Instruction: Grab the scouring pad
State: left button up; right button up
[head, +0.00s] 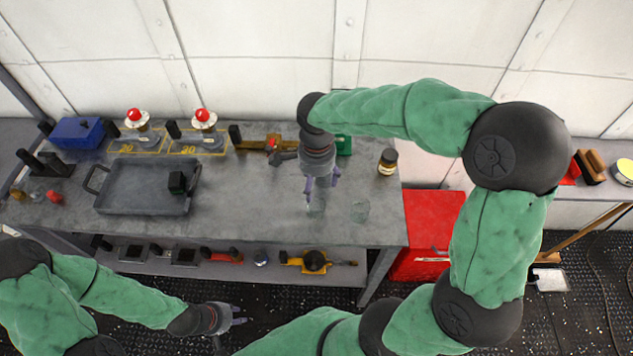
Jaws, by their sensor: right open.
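I cannot single out the scouring pad for certain. A brighter green item (344,145) at the back of the bench is partly hidden by my right arm. My left gripper (238,315) looks open and empty, low in front of the bench.
A blue box (78,132) is at the back left. A red cabinet (430,225) stands beside the bench. A brush (590,167) is on the right table.

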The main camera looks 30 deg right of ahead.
aim_at(176, 183)
jog(key=i+j+u, duration=0.1)
jog(key=i+j, duration=0.75)
jog(key=j, duration=0.15)
